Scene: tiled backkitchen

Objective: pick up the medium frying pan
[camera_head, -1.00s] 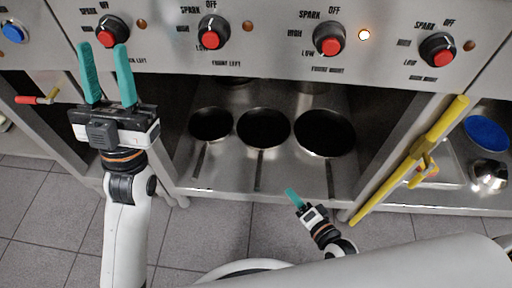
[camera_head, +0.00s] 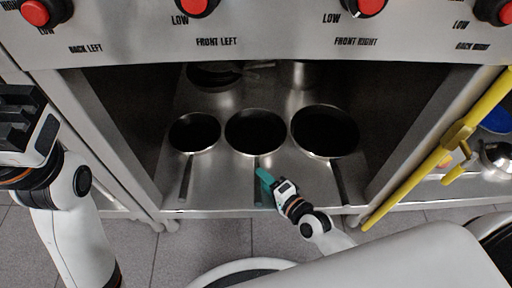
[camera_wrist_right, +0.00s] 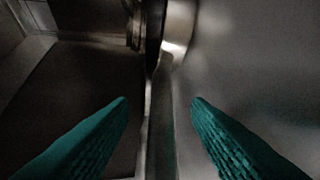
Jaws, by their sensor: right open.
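Three dark frying pans stand in a row on the metal shelf under the stove, handles toward me. The medium frying pan (camera_head: 254,130) is the middle one. My right gripper (camera_head: 264,178) is at its handle, just in front of the pan. In the right wrist view, the handle (camera_wrist_right: 161,105) runs between the two teal fingers of my open right gripper (camera_wrist_right: 160,102), with a gap on each side. The pan's shiny side (camera_wrist_right: 179,30) shows beyond.
The small pan (camera_head: 194,131) is to the left and the large pan (camera_head: 324,131) to the right, both close by. Another pan (camera_head: 213,77) and a pot (camera_head: 300,75) sit farther back. A yellow bar (camera_head: 440,152) stands at the right of the opening.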

